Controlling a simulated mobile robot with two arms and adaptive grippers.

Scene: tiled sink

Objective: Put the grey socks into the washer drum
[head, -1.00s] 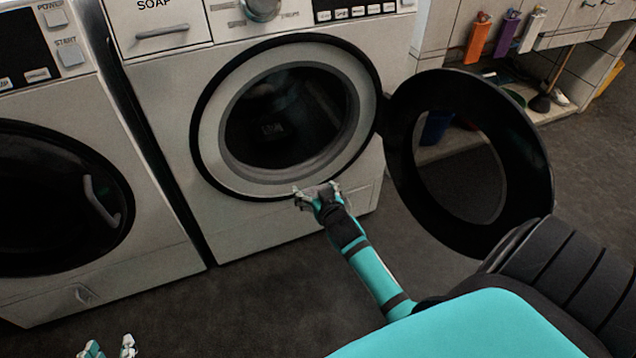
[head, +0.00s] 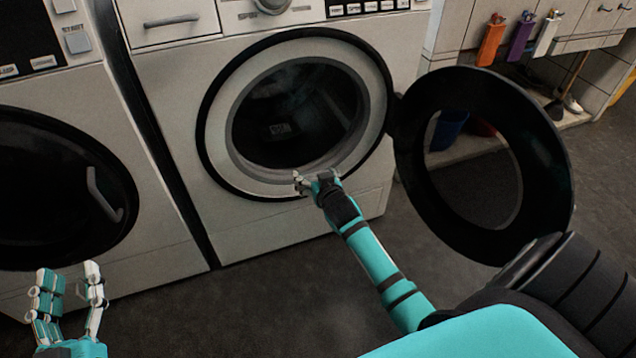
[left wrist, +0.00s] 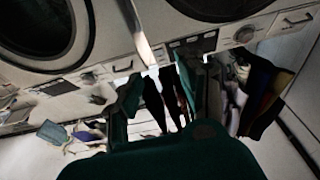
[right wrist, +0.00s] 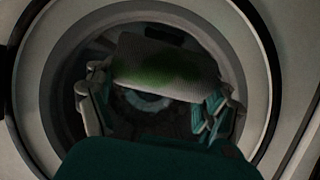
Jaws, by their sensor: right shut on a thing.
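The washer drum (head: 285,125) is dark behind its open round mouth in the head view, and its round black-rimmed door (head: 545,165) is swung open to the right. My right gripper (head: 317,183) is at the lower rim of the mouth. In the right wrist view it faces the drum, with a grey cloth that looks like the grey socks (right wrist: 165,62) between its fingers; the cloth has a greenish patch. The cloth is not clear in the head view. My left gripper (head: 70,290) is raised at the lower left, open and empty.
A second washer (head: 55,190) with a shut dark door stands at the left. Coloured dispensers (head: 520,38) hang on the wall at the upper right, above a blue bucket (head: 447,130) seen through the open door. The dark floor before the washers is clear.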

